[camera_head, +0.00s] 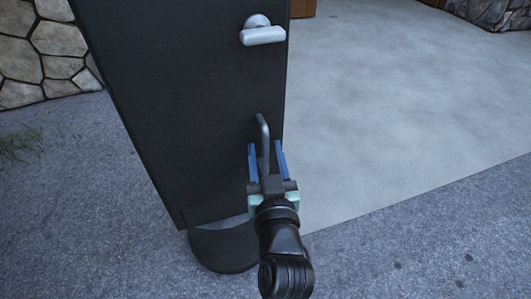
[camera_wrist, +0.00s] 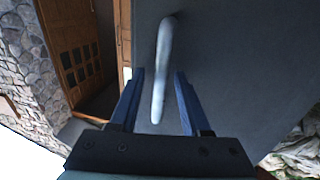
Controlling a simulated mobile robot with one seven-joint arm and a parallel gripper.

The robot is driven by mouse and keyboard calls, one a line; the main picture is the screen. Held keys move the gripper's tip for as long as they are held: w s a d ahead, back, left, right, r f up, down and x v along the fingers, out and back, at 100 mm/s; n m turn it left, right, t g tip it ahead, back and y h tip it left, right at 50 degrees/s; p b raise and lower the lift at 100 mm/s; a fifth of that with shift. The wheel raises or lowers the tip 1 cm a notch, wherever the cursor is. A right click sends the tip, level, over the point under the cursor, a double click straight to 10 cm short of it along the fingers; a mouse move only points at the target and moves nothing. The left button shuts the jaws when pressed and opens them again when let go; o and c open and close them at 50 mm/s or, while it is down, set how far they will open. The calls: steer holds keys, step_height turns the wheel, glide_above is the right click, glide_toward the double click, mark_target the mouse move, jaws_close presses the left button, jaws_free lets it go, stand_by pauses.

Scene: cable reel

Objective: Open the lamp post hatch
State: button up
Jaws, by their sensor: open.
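The dark lamp post hatch (camera_head: 180,110) stands upright and fills the left middle of the head view. A grey bar handle (camera_head: 264,135) is on its lower right part, near the right edge. A light grey latch lever (camera_head: 263,36) sits higher up and lies level. My gripper (camera_head: 267,155) is open, with its blue fingers on either side of the bar handle. In the wrist view, the handle (camera_wrist: 162,70) runs down between the fingers (camera_wrist: 158,78), with gaps on both sides. I cannot tell whether a finger touches it.
A round dark base (camera_head: 225,248) is at the foot of the post. A pale concrete slab (camera_head: 400,100) lies open to the right. A stone wall (camera_head: 45,50) stands at the upper left. A brown wooden door (camera_wrist: 75,45) shows in the wrist view.

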jaws_close()
stand_by(1.4)
